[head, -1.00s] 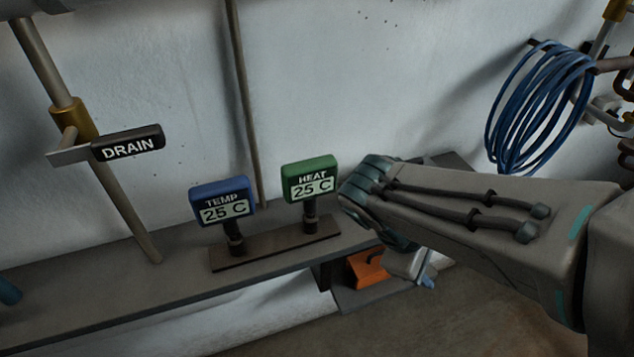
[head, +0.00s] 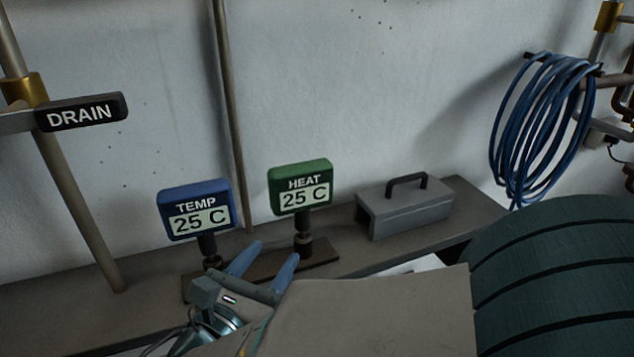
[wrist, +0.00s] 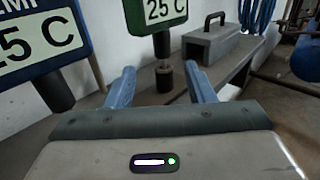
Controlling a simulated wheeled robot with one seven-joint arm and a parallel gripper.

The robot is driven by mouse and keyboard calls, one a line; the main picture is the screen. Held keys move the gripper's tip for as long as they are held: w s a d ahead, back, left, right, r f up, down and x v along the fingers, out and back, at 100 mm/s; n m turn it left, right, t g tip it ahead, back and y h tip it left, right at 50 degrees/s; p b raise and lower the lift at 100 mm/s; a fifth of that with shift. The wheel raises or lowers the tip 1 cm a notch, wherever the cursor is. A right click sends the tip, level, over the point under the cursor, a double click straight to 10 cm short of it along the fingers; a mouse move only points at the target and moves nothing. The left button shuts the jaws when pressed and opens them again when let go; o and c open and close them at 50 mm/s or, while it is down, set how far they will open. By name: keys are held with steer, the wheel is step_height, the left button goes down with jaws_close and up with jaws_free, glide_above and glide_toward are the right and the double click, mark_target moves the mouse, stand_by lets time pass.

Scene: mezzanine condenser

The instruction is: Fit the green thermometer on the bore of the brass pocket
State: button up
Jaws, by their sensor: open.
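The green thermometer (head: 301,187), marked HEAT and reading 25 C, stands upright on a dark stem in a rack on the shelf. It also shows in the wrist view (wrist: 156,14), its stem between my fingers' lines but beyond the tips. My gripper (head: 271,256) is open and empty, in front of and slightly left of the stem, its blue fingers pointing at the rack. It also shows in the wrist view (wrist: 163,80). The brass pocket is not clearly identifiable; a brass fitting (head: 25,91) sits on the pipe at the left by the DRAIN tag.
A blue TEMP thermometer (head: 195,208) stands close at left in the same rack (head: 325,251). A grey toolbox (head: 405,209) sits on the shelf at right. A vertical pipe (head: 229,110) runs behind. A blue hose coil (head: 540,130) hangs on the wall.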

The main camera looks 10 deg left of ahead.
mark_target(298, 223)
steer(key=b+x, duration=0.1)
steer(key=x, duration=1)
steer(key=shift+w+d+b, duration=0.15)
steer(key=shift+d+b, duration=0.1)
steer(key=shift+b, duration=0.15)
jaws_close()
